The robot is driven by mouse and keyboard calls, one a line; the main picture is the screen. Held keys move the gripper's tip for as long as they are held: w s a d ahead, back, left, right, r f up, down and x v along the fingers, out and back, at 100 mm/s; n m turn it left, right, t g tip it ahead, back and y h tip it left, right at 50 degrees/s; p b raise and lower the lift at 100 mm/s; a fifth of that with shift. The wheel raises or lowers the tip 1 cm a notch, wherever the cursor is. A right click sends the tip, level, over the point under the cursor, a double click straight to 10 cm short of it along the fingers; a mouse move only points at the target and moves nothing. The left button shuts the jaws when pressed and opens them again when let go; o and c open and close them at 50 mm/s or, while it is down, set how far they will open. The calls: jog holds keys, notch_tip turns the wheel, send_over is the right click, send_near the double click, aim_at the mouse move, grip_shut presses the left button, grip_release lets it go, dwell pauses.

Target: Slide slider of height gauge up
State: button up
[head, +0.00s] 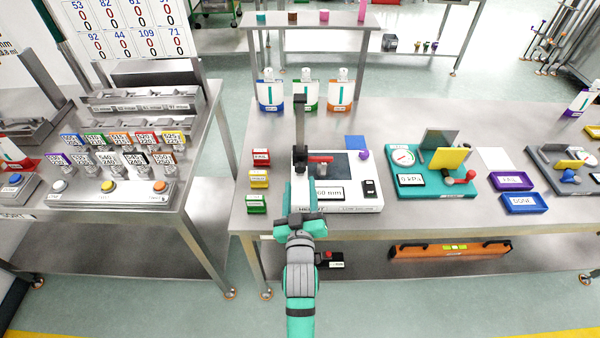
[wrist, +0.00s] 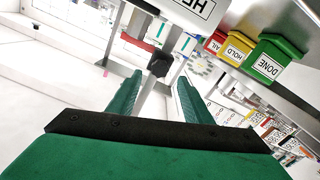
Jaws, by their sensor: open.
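The height gauge has a white base (head: 360,205) with a "60 mm" label. A column (head: 300,117) with a dark top stands at the base's left. The dark slider (head: 300,154) sits on the column's lower part, with a red piece (head: 321,159) beside it. My gripper (head: 297,186) is in front of and below the slider, partly hiding the column. In the wrist view my gripper (wrist: 155,88) is open, with a green finger on each side. A black block (wrist: 160,64), seemingly part of the slider, shows just beyond the fingertips, between them. I cannot tell whether they touch it.
Red, yellow and green bins (head: 258,180) stand left of the gauge. A teal gauge fixture (head: 435,190) stands on the right, with purple and blue trays (head: 525,203) beyond. Bottles (head: 307,95) stand behind.

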aim_at(300, 170)
jog(key=shift+w, duration=3)
jog(key=shift+c, duration=0.7)
grip_shut()
